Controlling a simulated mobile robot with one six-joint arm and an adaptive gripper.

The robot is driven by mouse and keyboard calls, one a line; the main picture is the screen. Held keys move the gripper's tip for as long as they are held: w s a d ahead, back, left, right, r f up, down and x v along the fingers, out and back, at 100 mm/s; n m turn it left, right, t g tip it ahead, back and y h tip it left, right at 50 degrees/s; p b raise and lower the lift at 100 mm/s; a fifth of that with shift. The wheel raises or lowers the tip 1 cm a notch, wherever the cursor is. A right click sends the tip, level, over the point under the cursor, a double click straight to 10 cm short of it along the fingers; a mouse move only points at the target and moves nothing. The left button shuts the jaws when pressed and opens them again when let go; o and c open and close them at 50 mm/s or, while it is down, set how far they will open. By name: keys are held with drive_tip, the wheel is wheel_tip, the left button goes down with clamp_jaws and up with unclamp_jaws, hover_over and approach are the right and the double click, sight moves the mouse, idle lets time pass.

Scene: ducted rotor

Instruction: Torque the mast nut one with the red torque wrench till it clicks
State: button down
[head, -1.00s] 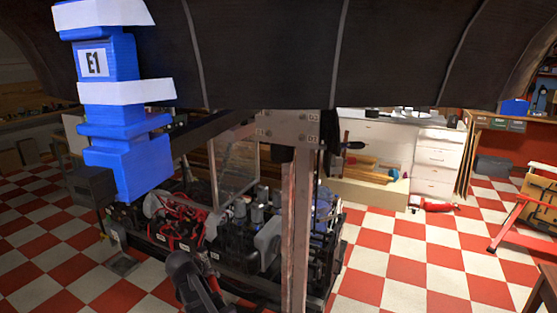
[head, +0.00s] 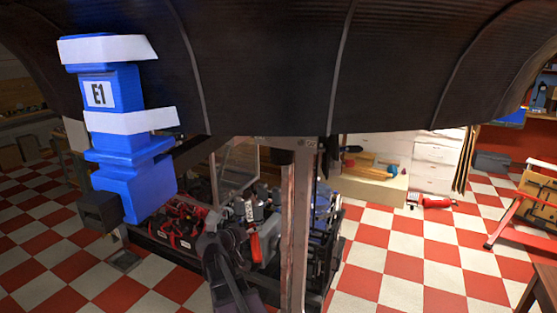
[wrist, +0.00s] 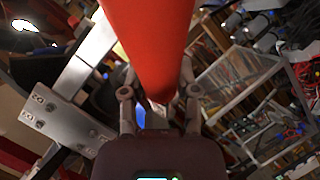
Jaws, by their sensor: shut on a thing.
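The red torque wrench (wrist: 150,40) crosses the upper middle of the wrist view, held between the two fingers of my gripper (wrist: 158,90). My gripper is shut on it. In the head view a short red part (head: 255,248) shows beside my dark arm, low in the middle, left of the upright mast post (head: 301,215). The wrench's far end is out of sight in the wrist view. A metal plate with several bolts (wrist: 60,118) shows at left there. I cannot tell which is mast nut one, nor whether the wrench touches any nut.
The large black duct (head: 260,60) hangs across the top of the head view. A blue block labelled E1 (head: 130,185) is strapped at its left. Machinery with red cables (head: 175,220) stands behind my arm. Open checkered floor (head: 400,250) lies right of the post.

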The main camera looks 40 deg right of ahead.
drive_tip(key=s+d+r+t+h+p, duration=0.1)
drive_tip(key=d+r+t+h+p, duration=0.1)
drive_tip(key=r, duration=0.9)
drive_tip(key=s+d+r+t+h+p, duration=0.2)
drive_tip(key=d+r+h, duration=0.4)
drive_tip(key=r, duration=0.6)
drive_tip(key=shift+s+h+p, duration=0.15)
drive_tip(key=shift+h+p, duration=0.75)
drive_tip(key=shift+h, duration=0.3)
drive_tip(key=shift+r, duration=0.1)
drive_tip(key=shift+w+d, duration=0.3)
drive_tip(key=shift+d, duration=0.4)
drive_tip(key=shift+w+d, duration=0.3)
drive_tip(key=shift+d, duration=0.4)
drive_tip(key=shift+w+d, duration=0.3)
drive_tip(key=shift+d, duration=0.4)
drive_tip(key=shift+w+d, duration=0.2)
drive_tip(key=shift+d, duration=0.3)
drive_tip(key=shift+w+d, duration=0.15)
drive_tip(key=shift+d, duration=0.35)
